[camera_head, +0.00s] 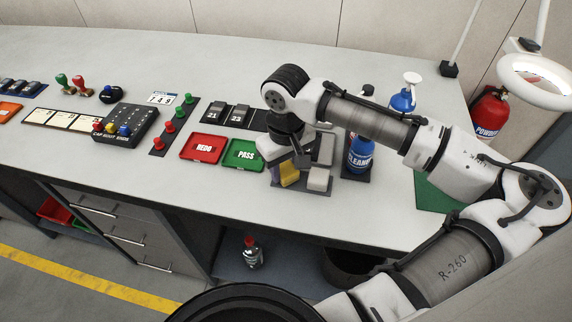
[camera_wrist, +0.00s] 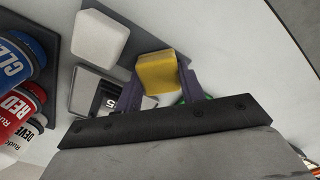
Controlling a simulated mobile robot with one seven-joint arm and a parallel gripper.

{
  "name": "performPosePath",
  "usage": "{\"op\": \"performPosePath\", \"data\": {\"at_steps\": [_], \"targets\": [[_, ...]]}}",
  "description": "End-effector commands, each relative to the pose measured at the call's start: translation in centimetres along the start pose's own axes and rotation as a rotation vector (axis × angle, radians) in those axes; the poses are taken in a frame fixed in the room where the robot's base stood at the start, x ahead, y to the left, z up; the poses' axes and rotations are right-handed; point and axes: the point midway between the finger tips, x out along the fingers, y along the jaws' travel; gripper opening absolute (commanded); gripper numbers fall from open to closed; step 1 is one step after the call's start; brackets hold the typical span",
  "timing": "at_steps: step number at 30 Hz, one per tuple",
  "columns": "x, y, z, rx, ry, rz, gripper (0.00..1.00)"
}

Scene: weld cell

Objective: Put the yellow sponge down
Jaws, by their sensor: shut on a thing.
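The yellow sponge (camera_head: 290,174) is between the fingers of my gripper (camera_head: 288,166), near the front edge of the bench. In the wrist view the sponge (camera_wrist: 158,73) sits between the two purple fingers (camera_wrist: 158,82), which are shut on it. A whitish sponge (camera_head: 319,180) is just right of it in the head view. In the wrist view the whitish block (camera_wrist: 99,39) lies on a dark grey mat (camera_wrist: 140,40). My wrist partly hides the yellow sponge from the head camera. I cannot tell whether its underside touches anything.
A red REDO tray (camera_head: 204,148) and a green PASS tray (camera_head: 244,154) lie left of my gripper. A blue cleaner bottle (camera_head: 360,156) stands to the right. Red and blue bottles (camera_wrist: 22,100) crowd the wrist view's left. A black button box (camera_head: 125,122) is farther left.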

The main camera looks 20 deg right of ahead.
Motion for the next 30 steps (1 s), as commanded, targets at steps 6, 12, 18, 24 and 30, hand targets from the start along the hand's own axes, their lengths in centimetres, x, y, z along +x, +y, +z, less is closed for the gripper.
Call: {"op": "performPosePath", "data": {"at_steps": [6, 12, 18, 24, 30], "targets": [[0.4, 0.0, 0.0, 0.000, -0.001, -0.001, 0.40], [0.3, 0.0, 0.0, 0.000, -0.001, 0.000, 0.61], [0.3, 0.0, 0.0, 0.000, -0.001, 0.000, 0.61], [-1.0, 0.0, 0.0, 0.001, 0.000, 0.000, 0.61], [-5.1, 0.0, -0.1, 0.001, 0.002, 0.002, 0.61]]}}
